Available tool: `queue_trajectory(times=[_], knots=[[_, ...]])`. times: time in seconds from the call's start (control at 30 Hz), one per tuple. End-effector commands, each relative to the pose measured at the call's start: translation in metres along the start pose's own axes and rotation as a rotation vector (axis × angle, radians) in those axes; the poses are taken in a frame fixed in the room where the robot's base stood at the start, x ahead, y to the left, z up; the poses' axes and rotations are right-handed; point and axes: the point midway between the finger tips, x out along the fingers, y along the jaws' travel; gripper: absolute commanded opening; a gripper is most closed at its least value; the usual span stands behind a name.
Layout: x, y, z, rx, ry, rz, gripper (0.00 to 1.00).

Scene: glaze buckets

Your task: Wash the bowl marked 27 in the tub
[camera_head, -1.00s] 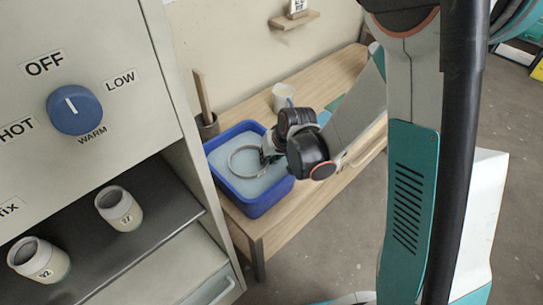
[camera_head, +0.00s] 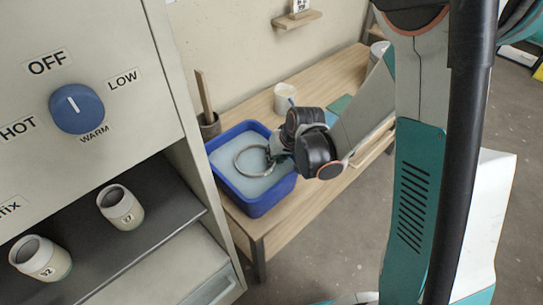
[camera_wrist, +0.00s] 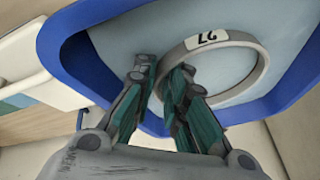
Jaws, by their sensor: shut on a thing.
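The tub (camera_head: 262,208) is blue and holds pale bluish water. The bowl marked 27 (camera_head: 236,162) shows as a grey ring in the tub, at about the water's level, with the same pale colour inside it. In the wrist view the bowl's rim carries a white label reading 27 (camera_wrist: 207,39), upside down. My gripper (camera_head: 273,158) reaches into the tub from the right and is shut on the near side of the bowl's rim. Its green-padded fingers show in the wrist view (camera_wrist: 165,78), one on each side of the rim. The bowl's underside is hidden.
The tub stands on a wooden table (camera_head: 285,225). A brush pot (camera_head: 208,127) and a white cup (camera_head: 284,98) stand behind it. At left are a cabinet with a blue dial (camera_head: 76,109) and two labelled jars (camera_head: 120,207) on a dark shelf.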

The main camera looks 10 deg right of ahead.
Motion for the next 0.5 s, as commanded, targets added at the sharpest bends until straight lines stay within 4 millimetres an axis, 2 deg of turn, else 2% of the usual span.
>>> queue_trajectory(times=[0.17,0.5], knots=[[-0.004,-0.001,-0.002,0.0,0.0,0.0,0.0],[-0.032,-0.008,-0.014,0.0,0.0,0.0,0.0]])
